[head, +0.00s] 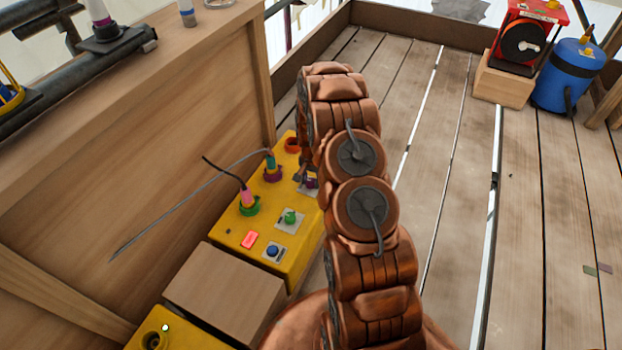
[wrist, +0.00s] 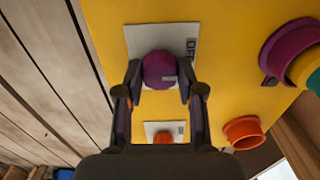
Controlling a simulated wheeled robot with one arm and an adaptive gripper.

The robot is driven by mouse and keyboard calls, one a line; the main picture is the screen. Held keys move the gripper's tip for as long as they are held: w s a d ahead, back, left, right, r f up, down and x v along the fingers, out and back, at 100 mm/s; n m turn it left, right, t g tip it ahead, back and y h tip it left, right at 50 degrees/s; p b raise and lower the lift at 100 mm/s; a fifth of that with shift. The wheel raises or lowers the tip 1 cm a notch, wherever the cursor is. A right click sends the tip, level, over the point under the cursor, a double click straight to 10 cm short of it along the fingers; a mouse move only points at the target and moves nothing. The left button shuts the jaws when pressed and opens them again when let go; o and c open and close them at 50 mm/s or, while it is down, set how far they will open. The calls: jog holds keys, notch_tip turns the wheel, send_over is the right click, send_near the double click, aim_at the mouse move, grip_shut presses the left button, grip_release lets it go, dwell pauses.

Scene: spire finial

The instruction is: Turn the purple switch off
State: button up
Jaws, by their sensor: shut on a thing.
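The purple switch (wrist: 159,70) is a round knob on a grey plate (wrist: 135,38) with part of an "OFF" label, set in the yellow panel (wrist: 225,85). My gripper (wrist: 160,80) is shut on the knob, one finger on each side, in the wrist view. A small light mark shows on the knob's lower right edge. In the head view the gripper (head: 303,179) is at the panel's right edge, and my arm and fingers partly hide the purple switch (head: 312,184).
An orange switch (wrist: 163,137) is close under the gripper, and an orange socket (wrist: 244,132) is beside it. A purple socket (head: 272,174) and a green socket (head: 249,206) hold cabled plugs. A green switch (head: 290,218) and a blue switch (head: 272,251) are nearer. A wooden wall (head: 130,150) stands left.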

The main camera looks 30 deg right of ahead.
aim_at(311, 181)
jog(key=shift+s+a, duration=0.1)
dwell(0.4)
jog(key=o, duration=1.1)
jog(key=shift+o, duration=0.2)
jog(key=shift+r, duration=0.15)
notch_tip(311, 181, up, 12)
